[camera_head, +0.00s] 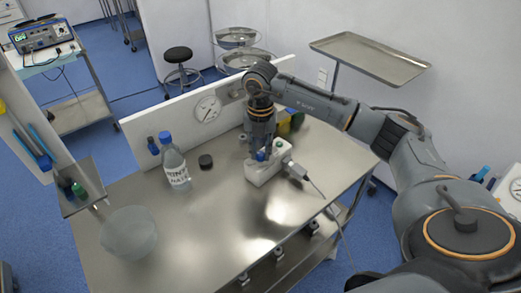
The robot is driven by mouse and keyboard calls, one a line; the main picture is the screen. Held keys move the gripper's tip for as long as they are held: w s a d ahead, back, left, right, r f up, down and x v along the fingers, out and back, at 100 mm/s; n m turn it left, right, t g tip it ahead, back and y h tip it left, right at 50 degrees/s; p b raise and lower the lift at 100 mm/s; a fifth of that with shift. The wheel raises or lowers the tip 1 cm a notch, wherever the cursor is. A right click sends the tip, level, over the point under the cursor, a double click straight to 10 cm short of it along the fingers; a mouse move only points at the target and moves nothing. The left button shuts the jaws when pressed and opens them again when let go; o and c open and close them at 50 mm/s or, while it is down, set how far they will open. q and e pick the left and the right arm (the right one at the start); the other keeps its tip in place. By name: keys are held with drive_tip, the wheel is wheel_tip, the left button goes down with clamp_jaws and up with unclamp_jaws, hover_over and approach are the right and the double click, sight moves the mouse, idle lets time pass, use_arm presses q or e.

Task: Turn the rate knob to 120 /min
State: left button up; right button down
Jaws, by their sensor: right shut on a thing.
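A small white box (265,172) sits on the steel table, with a blue knob (261,156) and a green part on its top. Any markings on it are too small to read, so I cannot tell a rate value. My right gripper (259,152) points down over the box from above. It is shut on the blue knob, whose upper part is largely hidden by the fingers. A plug and grey cable (299,172) come from the box's right end. My left gripper is not in view.
The steel table (220,220) has free room in front. A labelled bottle (175,168), a dark cap (205,162) and a translucent bowl (129,233) stand to the left. A raised tray (370,58) is farther back.

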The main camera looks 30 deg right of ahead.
sight(260, 154)
idle(0.3)
drive_tip(key=c, duration=1.1)
unclamp_jaws()
drive_tip(key=shift+c, duration=0.2)
drive_tip(key=shift+r, duration=0.1)
wheel_tip(260, 154, up, 12)
